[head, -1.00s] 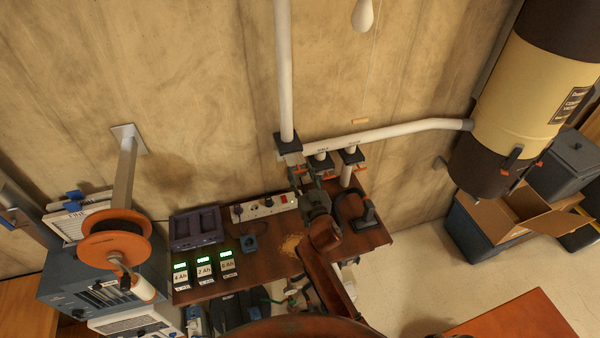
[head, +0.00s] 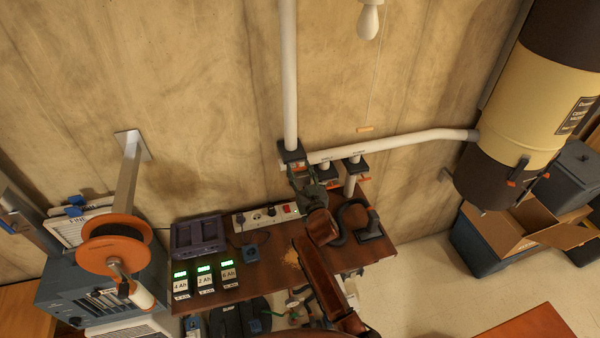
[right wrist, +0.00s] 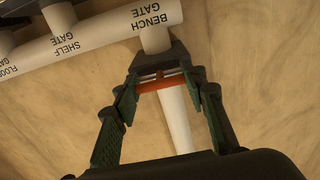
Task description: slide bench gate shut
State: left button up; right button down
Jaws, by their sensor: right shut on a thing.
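The bench gate is a dark block (head: 291,152) where the white vertical pipe meets the horizontal duct in the head view. In the right wrist view the dark gate body (right wrist: 157,62) sits below the "BENCH GATE" label, with an orange handle bar (right wrist: 160,84) along its near side. My right gripper (right wrist: 163,85) has its green fingers on either side of that bar, shut on it. In the head view my right gripper (head: 297,178) is just below the gate and partly hides it; the handle is hard to make out there. My left gripper is not in view.
Two other gates, labelled shelf (right wrist: 62,48) and floor, stand along the same duct. Below is a brown bench (head: 265,262) with chargers (head: 204,278), a power strip (head: 266,216) and a black hose (head: 368,232).

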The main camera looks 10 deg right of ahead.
jog(key=c, duration=1.6)
grip_release()
jog(key=shift+r, duration=0.15)
jog(key=o, duration=0.4)
jog(key=shift+w, duration=0.2)
jog(key=shift+o, duration=0.2)
jog(key=shift+s, duration=0.1)
jog(key=s, duration=1.2)
jog(key=shift+d, duration=0.15)
